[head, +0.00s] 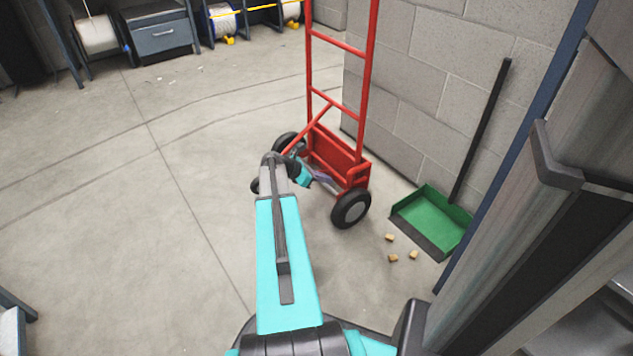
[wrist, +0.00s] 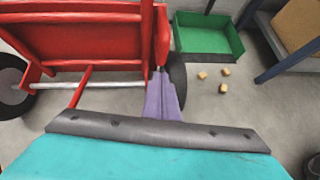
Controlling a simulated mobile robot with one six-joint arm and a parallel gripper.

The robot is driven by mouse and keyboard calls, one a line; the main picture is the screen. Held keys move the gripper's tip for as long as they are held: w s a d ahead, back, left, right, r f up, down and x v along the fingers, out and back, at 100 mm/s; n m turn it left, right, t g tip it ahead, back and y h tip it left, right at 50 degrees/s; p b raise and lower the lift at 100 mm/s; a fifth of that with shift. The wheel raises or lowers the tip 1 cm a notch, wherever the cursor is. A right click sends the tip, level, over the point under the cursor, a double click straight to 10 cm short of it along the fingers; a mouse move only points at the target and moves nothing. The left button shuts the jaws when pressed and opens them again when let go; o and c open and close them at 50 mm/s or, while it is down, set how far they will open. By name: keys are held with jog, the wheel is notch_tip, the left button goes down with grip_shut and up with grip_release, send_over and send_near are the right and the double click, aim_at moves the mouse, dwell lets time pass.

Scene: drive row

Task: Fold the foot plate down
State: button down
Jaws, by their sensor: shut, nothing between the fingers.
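The red hand truck (head: 364,85) stands upright by the block wall. Its foot plate (head: 334,152) is a red panel that looks folded up against the frame, between the wheels. In the wrist view the foot plate (wrist: 85,38) fills the upper left. My gripper (head: 322,177) is low beside the truck, partly hidden by my arm. In the wrist view my gripper (wrist: 161,80) shows purple fingers closed together, empty, with tips by the plate's lower right corner, near a wheel. I cannot tell whether they touch it.
A black wheel (head: 351,208) is right of my gripper. A green dustpan (head: 432,220) with a long black handle leans at the wall, with small tan blocks (head: 392,258) on the floor beside it. A grey post (head: 530,170) stands close on the right. The floor at left is open.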

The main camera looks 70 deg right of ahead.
jog(key=s+d+f+b, duration=0.1)
jog(key=s+d+b, duration=0.2)
jog(key=s+d, duration=0.1)
jog(key=shift+s+d+f, duration=0.15)
jog(key=shift+d, duration=0.2)
dwell(0.4)
